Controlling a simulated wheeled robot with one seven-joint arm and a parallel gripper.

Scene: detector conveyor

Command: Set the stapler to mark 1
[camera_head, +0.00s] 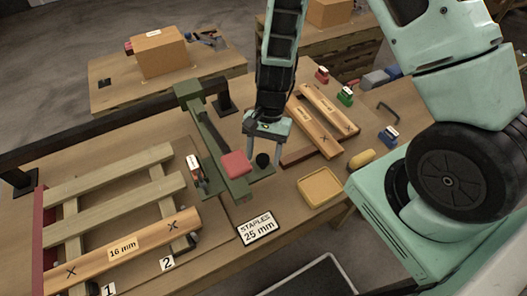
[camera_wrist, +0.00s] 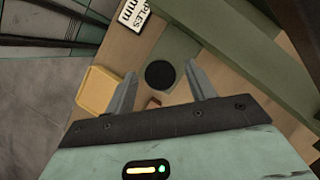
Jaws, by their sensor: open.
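A long green arm (camera_head: 210,139) with a red pad (camera_head: 235,163) crosses the bench near a dark rail; it looks like the stapler, though I cannot be sure. A black round knob (camera_head: 262,160) stands beside the red pad and also shows from above in the wrist view (camera_wrist: 160,75). My gripper (camera_head: 263,162) is open, pointing down, with its fingers on either side of the knob; contact cannot be told. In the wrist view my gripper (camera_wrist: 160,74) frames the knob. Mark 1 (camera_head: 108,290) is a white tag at the lower left; mark 2 (camera_head: 167,263) is right of it.
A slatted wooden frame with a "16 mm" board (camera_head: 122,248) bearing two crosses lies at left. A "STAPLES 25 mm" sign (camera_head: 257,228) and a yellow tray (camera_head: 320,187) are near the front edge. The dark rail (camera_head: 95,128) runs along the back left. Boards and small labelled items lie right.

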